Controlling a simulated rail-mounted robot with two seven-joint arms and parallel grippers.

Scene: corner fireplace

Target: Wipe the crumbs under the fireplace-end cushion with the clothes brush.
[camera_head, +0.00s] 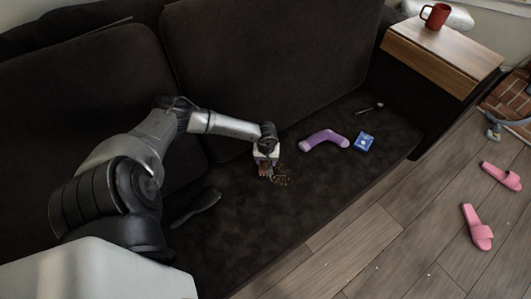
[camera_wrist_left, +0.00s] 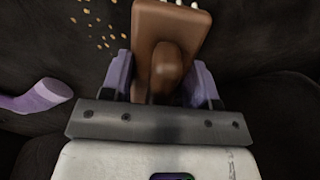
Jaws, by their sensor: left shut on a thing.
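My left gripper (camera_head: 266,154) is shut on the clothes brush (camera_head: 264,169), a brown wooden thing low over the dark sofa seat. In the left wrist view the brush (camera_wrist_left: 165,50) sits between the two fingers, with pale bristle tips at its far end. Whether it touches the seat I cannot tell. The tan crumbs (camera_head: 281,177) lie on the seat just right of the brush; they also show in the left wrist view (camera_wrist_left: 97,22). My right gripper is not in view.
A purple sock (camera_head: 325,140), a blue packet (camera_head: 364,142) and a small dark item (camera_head: 370,108) lie right of the crumbs. A black object (camera_head: 196,207) lies to the left. A red mug (camera_head: 435,15) stands on the wooden armrest top (camera_head: 440,55). Pink slippers (camera_head: 478,228) are on the floor.

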